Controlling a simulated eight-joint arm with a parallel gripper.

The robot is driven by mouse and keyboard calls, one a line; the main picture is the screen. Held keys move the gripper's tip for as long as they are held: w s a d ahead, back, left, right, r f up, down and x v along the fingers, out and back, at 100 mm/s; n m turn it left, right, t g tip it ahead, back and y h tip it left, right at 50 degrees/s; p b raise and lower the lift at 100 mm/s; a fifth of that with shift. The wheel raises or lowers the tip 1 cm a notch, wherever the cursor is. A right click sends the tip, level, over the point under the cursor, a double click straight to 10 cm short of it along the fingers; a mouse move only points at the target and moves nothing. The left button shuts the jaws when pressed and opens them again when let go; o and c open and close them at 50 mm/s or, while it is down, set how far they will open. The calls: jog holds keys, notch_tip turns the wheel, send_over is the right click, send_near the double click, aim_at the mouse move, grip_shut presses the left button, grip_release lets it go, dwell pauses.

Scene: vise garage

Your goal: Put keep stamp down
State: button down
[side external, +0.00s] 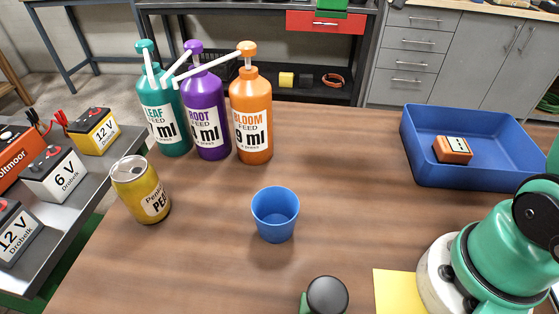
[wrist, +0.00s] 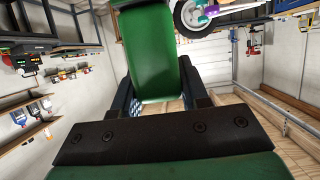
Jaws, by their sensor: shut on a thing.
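In the wrist view my gripper (wrist: 158,100) has its dark fingers on both sides of a green block (wrist: 145,60) and is shut on it. No lettering shows on the block, so I cannot tell if it is the keep stamp. My gripper does not show clearly in the side view. There, a round black knob (side external: 327,294) with a green part beside it is cut by the bottom edge. A yellow sheet (side external: 393,290) lies to its right. An orange block with a pale marked face (side external: 453,149) sits in the blue tray (side external: 470,177).
A blue cup (side external: 275,214) stands mid-table. A yellow can (side external: 140,190) and teal (side external: 163,115), purple (side external: 206,115) and orange (side external: 250,115) pump bottles stand left and behind. Batteries (side external: 55,173) sit on a metal shelf at left. The wood between cup and tray is clear.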

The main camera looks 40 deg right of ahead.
jog(key=s+a+n+g+y, duration=0.1)
jog(key=a+n+g+y, duration=0.5)
jog(key=a, duration=2.1)
jog(key=s+a+n+g+h, duration=0.3)
jog(key=s+a+n+g, duration=0.75)
jog(key=a, duration=0.65)
jog(key=f+m, duration=0.1)
jog(key=f, duration=0.7)
jog(key=f+t, duration=0.1)
jog(key=f, duration=0.8)
jog(key=s+f+m, duration=0.1)
jog(key=f, duration=0.7)
jog(key=shift+s+d+f+m+t, duration=0.1)
jog(key=shift+d+f+m+t, duration=0.05)
jog(key=shift+m+t, duration=0.2)
jog(key=shift+c, duration=2.3)
grip_release()
jog(key=shift+f, duration=0.1)
